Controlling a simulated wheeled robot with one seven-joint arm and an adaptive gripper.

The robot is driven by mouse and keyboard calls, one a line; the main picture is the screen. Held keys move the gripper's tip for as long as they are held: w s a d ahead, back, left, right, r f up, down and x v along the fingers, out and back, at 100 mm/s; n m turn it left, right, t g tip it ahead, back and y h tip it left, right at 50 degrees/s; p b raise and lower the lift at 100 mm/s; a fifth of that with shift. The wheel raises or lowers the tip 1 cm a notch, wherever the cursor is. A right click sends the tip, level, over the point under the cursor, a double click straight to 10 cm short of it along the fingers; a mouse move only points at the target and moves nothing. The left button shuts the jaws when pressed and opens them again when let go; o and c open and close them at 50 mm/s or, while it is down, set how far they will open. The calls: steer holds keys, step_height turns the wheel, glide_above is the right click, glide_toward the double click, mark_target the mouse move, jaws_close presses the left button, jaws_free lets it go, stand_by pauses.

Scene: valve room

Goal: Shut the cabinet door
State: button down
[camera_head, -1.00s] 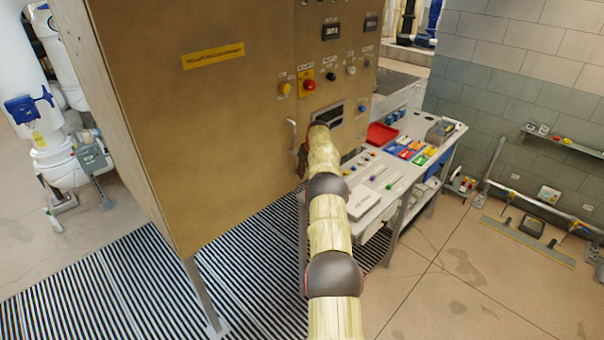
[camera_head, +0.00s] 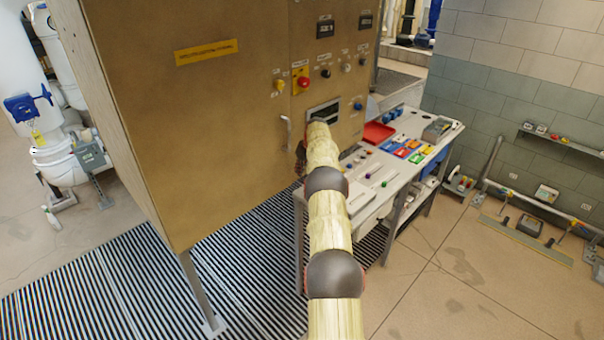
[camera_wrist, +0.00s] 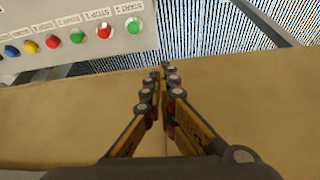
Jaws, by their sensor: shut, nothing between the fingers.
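The tan cabinet (camera_head: 200,120) stands at left centre in the head view, with a yellow label and a pale upright handle (camera_head: 286,132) on its broad front. From this angle I cannot tell whether that front is a door standing ajar or flush. My arm reaches to the panel just right of the handle and hides most of my gripper. In the wrist view my gripper (camera_wrist: 160,72) is shut and empty, its fingertips over the far edge of a tan surface (camera_wrist: 60,115). Whether they touch it cannot be told.
A panel with coloured buttons (camera_wrist: 75,38) lies just beyond the tan surface. A workbench (camera_head: 400,185) with trays stands right of the cabinet. Striped floor grating (camera_head: 110,285) lies below.

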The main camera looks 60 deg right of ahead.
steer(key=s+d+v, duration=0.1)
steer(key=v, duration=0.8)
steer(key=shift+s+a+b, duration=0.25)
steer(key=shift+s+b, duration=0.1)
steer(key=shift+s, duration=0.15)
steer(key=shift+f, duration=0.15)
